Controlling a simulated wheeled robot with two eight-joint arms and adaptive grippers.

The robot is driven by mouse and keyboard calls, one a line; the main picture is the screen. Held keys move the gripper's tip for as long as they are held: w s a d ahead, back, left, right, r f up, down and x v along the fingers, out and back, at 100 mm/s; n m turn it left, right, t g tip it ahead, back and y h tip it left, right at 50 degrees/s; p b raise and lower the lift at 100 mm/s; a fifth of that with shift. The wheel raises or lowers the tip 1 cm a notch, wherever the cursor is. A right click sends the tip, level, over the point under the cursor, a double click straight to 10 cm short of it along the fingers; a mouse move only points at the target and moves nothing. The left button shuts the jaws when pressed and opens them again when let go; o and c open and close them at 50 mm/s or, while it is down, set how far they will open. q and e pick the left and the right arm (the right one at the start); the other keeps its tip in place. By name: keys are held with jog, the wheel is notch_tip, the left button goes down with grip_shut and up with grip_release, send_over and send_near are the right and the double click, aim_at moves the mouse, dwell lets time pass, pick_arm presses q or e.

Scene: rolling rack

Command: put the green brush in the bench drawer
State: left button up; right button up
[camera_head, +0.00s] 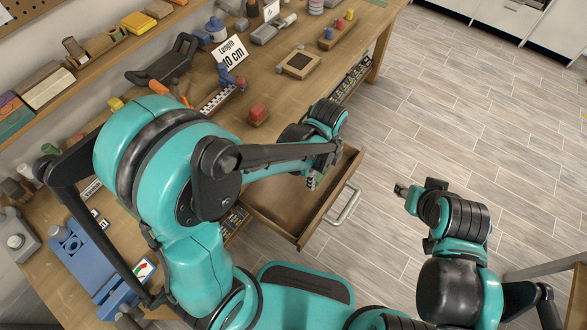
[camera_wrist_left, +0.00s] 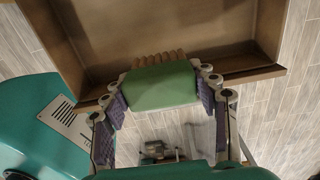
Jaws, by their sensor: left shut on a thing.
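The green brush (camera_wrist_left: 160,88) sits between both finger pads in the left wrist view, green back facing the camera and brown bristles at its far edge. My left gripper (camera_head: 313,181) is shut on it. The bench drawer (camera_head: 275,215) is pulled open and its visible floor looks empty. The gripper is at the drawer's front part in the head view; the arm covers part of the drawer. In the left wrist view the brush overlaps the wall of the drawer (camera_wrist_left: 205,22). My right gripper (camera_head: 402,190) is over the floor, right of the drawer, too small to judge.
The drawer's metal handle (camera_head: 344,204) sticks out over the open floor.

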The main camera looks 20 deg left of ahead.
pick_arm(q)
jog(key=w+a+f+b, duration=0.1)
jog(key=a+f, duration=0.1)
jog(key=a, duration=0.1)
jog(key=w+a+f+b, duration=0.1)
jog(key=a+f, duration=0.1)
jog(key=a, duration=0.1)
jog(key=w+a+f+b, duration=0.1)
jog(key=w+a+f, duration=0.1)
jog(key=a, duration=0.1)
notch_tip(320, 180, down, 4)
jog(key=shift+f+b, duration=0.1)
jog(key=shift+b, duration=0.85)
jog(key=shift+f, duration=0.15)
jog(key=o, duration=1.5)
jog(key=shift+c, duration=0.2)
